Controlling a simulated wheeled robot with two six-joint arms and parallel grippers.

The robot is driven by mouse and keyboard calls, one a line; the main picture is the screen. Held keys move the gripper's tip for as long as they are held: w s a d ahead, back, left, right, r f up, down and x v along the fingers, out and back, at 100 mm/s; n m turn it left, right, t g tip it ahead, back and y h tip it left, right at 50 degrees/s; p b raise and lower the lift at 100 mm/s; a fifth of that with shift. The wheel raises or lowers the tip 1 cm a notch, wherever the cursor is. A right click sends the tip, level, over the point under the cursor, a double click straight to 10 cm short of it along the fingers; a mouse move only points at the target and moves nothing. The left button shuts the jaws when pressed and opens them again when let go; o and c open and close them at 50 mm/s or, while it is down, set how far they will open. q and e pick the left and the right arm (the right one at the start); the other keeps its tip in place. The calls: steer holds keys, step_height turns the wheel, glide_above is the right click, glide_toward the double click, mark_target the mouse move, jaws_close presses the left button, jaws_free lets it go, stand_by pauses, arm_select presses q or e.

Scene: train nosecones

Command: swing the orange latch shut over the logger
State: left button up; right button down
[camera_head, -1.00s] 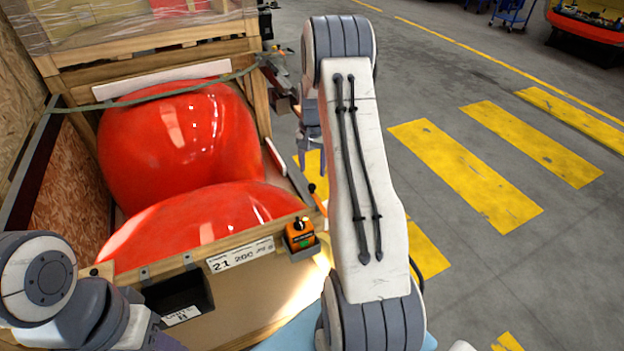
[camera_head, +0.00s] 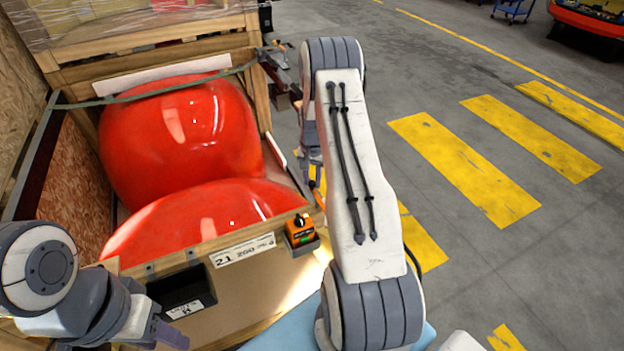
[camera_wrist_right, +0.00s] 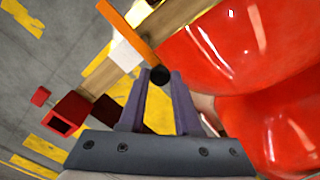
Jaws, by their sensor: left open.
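The orange logger (camera_head: 300,230) sits in a grey holder at the crate's front right corner, with a dark knob on top. The orange latch (camera_head: 318,198) is a thin bar on the crate's right edge, behind the logger and swung clear of it. In the right wrist view the latch (camera_wrist_right: 127,30) runs diagonally and ends in a black knob (camera_wrist_right: 160,76). My right gripper (camera_wrist_right: 159,80) has its fingers apart, with the knob showing between the tips; contact cannot be told. The right gripper in the head view (camera_head: 313,170) is partly behind my forearm. My left gripper (camera_head: 168,335) is open, low at the front left.
Large red nosecones (camera_head: 185,135) fill the wooden crate (camera_head: 240,262). A green strap (camera_head: 150,92) crosses it. A black bin (camera_head: 182,290) is on its front. A hollow red box (camera_wrist_right: 65,122) shows beside the wood in the wrist view.

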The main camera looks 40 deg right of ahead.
steer(key=shift+s+d+f+m+b, duration=0.1)
steer(key=shift+d+m+b, duration=0.2)
steer(key=shift+m+b, duration=0.45)
steer(key=shift+s+d+m+b, duration=0.35)
steer(key=shift+m+b, duration=0.2)
steer(key=shift+m, duration=1.05)
steer(key=shift+s+d+m+b, duration=0.4)
steer(key=shift+m+b, duration=0.2)
steer(key=shift+m, duration=0.95)
steer(key=shift+s+d+m+b, duration=0.35)
steer(key=shift+m+b, duration=0.2)
steer(key=shift+m, duration=1.05)
steer(key=c, duration=0.6)
jaws_free()
